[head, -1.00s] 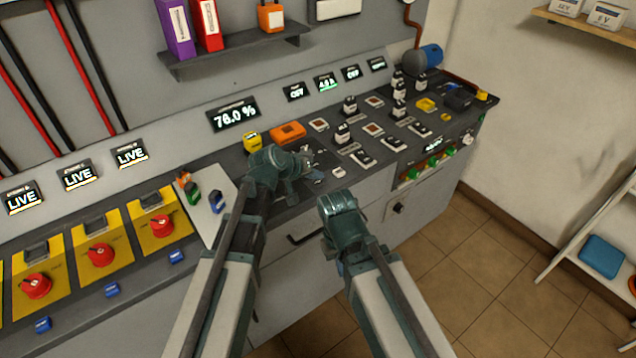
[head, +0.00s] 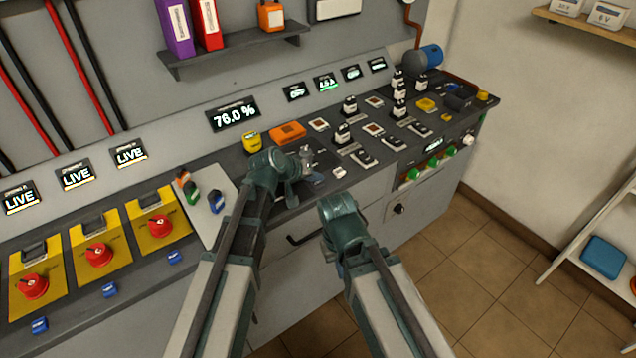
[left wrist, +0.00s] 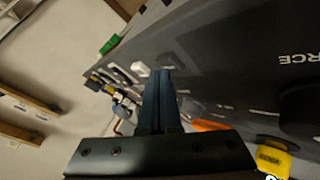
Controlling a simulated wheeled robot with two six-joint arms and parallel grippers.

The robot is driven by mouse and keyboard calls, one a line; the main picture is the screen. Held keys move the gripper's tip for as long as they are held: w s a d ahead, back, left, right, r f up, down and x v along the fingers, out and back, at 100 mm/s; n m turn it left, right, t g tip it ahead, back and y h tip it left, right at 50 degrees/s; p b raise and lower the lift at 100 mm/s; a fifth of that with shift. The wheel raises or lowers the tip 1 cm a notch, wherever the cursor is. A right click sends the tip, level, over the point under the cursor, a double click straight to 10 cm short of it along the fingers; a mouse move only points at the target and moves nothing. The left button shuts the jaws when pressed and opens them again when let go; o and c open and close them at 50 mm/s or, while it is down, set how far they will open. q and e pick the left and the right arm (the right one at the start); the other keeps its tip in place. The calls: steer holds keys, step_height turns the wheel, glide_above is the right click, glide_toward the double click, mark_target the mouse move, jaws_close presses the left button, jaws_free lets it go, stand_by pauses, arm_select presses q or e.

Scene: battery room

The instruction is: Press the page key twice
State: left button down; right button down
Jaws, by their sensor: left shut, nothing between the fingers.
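My left gripper (head: 307,158) is over the dark console top in the head view, with its fingers closed and nothing between them. In the left wrist view the closed fingers (left wrist: 160,88) point along the console surface. A small white key (head: 340,172) sits on the console to the right of the gripper, and a grey-blue one lies just below the fingers. No page label is readable, so I cannot tell which key it is. Contact with any key cannot be made out. My right arm is folded in front of the console; its fingers are hidden.
An orange block (head: 288,132) and a yellow device (head: 251,142) stand behind the gripper. Switches and cells crowd the console to the right. A 76.0 % display (head: 233,115) is on the back panel. Yellow plates with red knobs (head: 160,225) lie left. The floor is free at lower right.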

mark_target(316, 185)
arm_select(q)
steer(key=shift+f, duration=0.2)
steer(key=shift+r, duration=0.15)
stand_by(0.3)
steer(key=shift+r+p, duration=0.7)
steer(key=shift+r, duration=0.05)
step_height(316, 185, up, 5)
steer(key=p, duration=0.5)
stand_by(0.6)
